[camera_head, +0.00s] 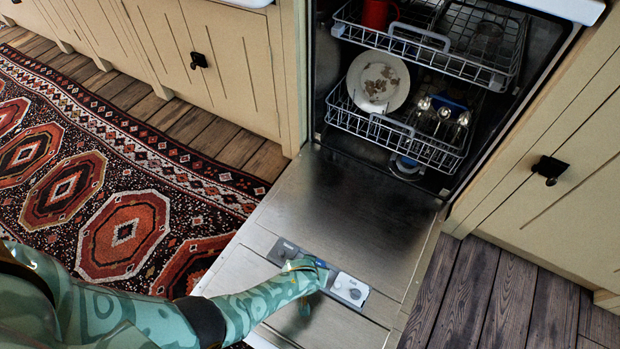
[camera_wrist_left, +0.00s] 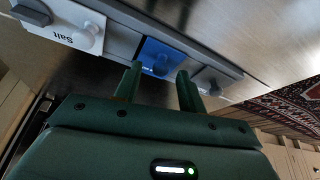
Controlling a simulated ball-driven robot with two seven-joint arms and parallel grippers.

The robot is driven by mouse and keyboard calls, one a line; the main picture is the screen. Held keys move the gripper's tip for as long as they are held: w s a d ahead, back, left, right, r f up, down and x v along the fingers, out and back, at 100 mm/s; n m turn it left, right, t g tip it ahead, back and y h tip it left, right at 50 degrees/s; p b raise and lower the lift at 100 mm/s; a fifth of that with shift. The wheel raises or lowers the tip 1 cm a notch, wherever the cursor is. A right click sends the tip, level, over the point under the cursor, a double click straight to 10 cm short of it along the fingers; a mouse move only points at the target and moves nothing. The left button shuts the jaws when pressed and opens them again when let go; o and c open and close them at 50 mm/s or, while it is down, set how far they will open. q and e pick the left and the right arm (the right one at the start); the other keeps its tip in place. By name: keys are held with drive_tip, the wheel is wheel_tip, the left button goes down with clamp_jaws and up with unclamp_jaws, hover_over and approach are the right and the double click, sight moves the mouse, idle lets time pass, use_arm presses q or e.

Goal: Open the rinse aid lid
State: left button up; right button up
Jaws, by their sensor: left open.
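The dispenser strip (camera_head: 290,252) lies across the inner face of the lowered dishwasher door. In the left wrist view it carries a white lid marked Salt (camera_wrist_left: 75,30), a blue lid (camera_wrist_left: 158,57) with a round knob in the middle, and a grey lid (camera_wrist_left: 215,80) on the right. The blue lid looks like the rinse aid lid; its label is too small to read. My left gripper (camera_wrist_left: 158,88) is open and empty, its two fingers close to the blue lid's near edge. In the head view my left gripper (camera_head: 308,270) mostly hides the blue lid. My right gripper is not in view.
The dishwasher door (camera_head: 340,205) lies open, its upper part clear. The lower rack (camera_head: 400,140) holds a plate (camera_head: 378,82) and glasses; the upper rack (camera_head: 440,50) holds a red mug (camera_head: 379,13). A patterned rug (camera_head: 115,190) lies left, cabinets on both sides.

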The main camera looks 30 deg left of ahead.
use_arm(q)
clamp_jaws()
drive_tip(key=shift+w+r, duration=0.25)
drive_tip(key=shift+w, duration=0.05)
drive_tip(key=g, duration=0.1)
drive_tip(key=w+g, duration=0.1)
drive_tip(key=shift+w+r+g, duration=0.15)
drive_tip(key=shift+r+g, duration=0.2)
drive_tip(key=shift+g, duration=0.05)
drive_tip(key=g, duration=0.1)
drive_tip(key=w+g+b, duration=0.1)
drive_tip(key=shift+r+g+b, duration=0.15)
drive_tip(key=shift+g+b, duration=0.15)
drive_tip(key=shift+w+r, duration=0.1)
drive_tip(key=shift+r, duration=0.15)
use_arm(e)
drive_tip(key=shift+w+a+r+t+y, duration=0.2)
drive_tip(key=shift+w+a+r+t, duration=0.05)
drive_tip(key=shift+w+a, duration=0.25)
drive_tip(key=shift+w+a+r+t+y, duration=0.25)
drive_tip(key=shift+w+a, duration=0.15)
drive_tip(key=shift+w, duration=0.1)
use_arm(q)
unclamp_jaws()
